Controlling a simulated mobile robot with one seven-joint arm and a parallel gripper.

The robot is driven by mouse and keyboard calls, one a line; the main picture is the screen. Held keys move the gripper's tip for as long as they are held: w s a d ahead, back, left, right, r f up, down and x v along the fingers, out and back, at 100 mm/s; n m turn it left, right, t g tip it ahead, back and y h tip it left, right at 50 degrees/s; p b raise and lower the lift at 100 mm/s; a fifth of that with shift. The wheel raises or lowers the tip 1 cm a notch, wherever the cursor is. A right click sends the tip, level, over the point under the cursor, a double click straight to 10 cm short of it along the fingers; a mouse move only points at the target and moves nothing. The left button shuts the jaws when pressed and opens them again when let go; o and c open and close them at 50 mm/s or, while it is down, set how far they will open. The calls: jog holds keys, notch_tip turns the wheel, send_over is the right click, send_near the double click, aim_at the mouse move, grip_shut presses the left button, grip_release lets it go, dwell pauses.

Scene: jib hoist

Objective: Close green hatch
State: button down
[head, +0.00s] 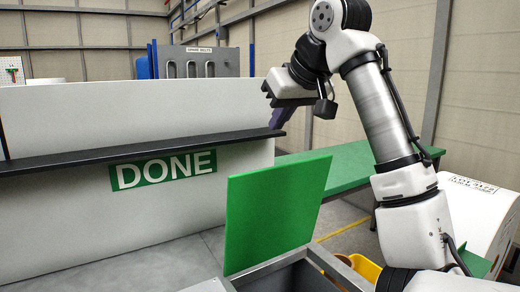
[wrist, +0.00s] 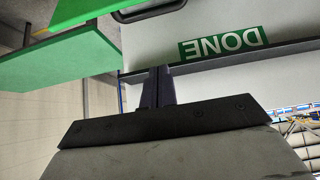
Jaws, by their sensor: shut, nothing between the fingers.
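The green hatch (head: 277,213) stands open and nearly upright at the rim of a grey metal box (head: 285,275) in the head view. The box's opening shows at the bottom edge of the picture. My gripper (head: 281,117) is above the hatch and apart from it, in front of the white DONE panel. Its dark purple fingers (wrist: 158,88) are shut together and empty in the wrist view. The wrist view is upside down, and green surfaces show at its upper left; I cannot tell for sure which of them is the hatch.
The white panel (head: 60,220) with a black ledge (head: 120,154) and a green DONE sign (head: 163,170) stands behind on the left. A green bench (head: 350,164) runs behind the hatch to the right. A yellow bin (head: 364,267) is beside the box. A white drum (head: 478,215) stands at right.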

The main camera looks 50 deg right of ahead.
jog(key=x, duration=1)
jog(key=shift+s+a+f, duration=0.2)
jog(key=shift+s+f, duration=0.05)
jog(key=shift+s, duration=0.35)
jog(key=shift+s+a+f, duration=0.2)
jog(key=shift+s+a, duration=0.05)
jog(key=shift+s, duration=0.35)
jog(key=shift+s+a+f, duration=0.2)
jog(key=shift+s+f, duration=0.05)
jog(key=shift+s, duration=0.3)
jog(key=shift+s+f, duration=0.1)
